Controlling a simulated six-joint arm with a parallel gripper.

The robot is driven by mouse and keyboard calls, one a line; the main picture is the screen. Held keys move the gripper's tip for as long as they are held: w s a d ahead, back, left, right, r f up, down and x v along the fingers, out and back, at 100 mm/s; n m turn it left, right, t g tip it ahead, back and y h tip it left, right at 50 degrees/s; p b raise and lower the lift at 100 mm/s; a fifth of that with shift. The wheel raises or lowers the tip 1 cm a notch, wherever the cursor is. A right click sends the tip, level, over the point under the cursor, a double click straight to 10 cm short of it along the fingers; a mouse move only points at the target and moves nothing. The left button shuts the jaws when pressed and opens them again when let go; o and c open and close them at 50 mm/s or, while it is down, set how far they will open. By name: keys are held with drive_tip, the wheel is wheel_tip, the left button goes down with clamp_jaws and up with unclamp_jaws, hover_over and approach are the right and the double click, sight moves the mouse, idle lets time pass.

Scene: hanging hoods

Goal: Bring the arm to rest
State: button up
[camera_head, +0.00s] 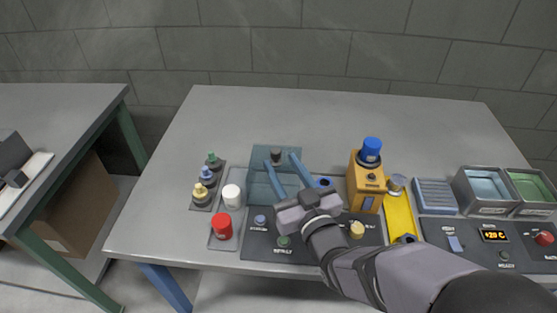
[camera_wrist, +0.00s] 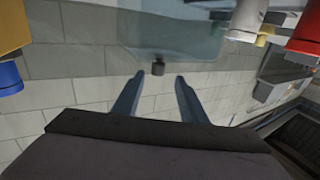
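My gripper (camera_head: 281,159) reaches over the bench with its two blue-grey fingers spread apart. Nothing is held between them. A see-through bluish hood (camera_head: 259,154) with a dark knob (camera_head: 276,156) on it lies behind and under the fingers in the head view. In the wrist view the fingertips (camera_wrist: 159,76) are apart, and the dark knob (camera_wrist: 158,69) shows between and beyond them, with the clear hood (camera_wrist: 180,40) around it. I cannot tell the exact gap to the knob. My wrist and forearm hide part of the control panel.
A red cap (camera_head: 222,226), a white cap (camera_head: 232,196) and small knobbed bottles (camera_head: 207,176) stand left. An orange box (camera_head: 366,184) with a blue knob (camera_head: 371,150) stands close on the right. Grey and green bins (camera_head: 484,188) are far right. The bench's back (camera_head: 330,115) is clear.

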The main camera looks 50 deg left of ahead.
drive_tip(key=shift+s+d, duration=0.25)
drive_tip(key=shift+d, duration=0.35)
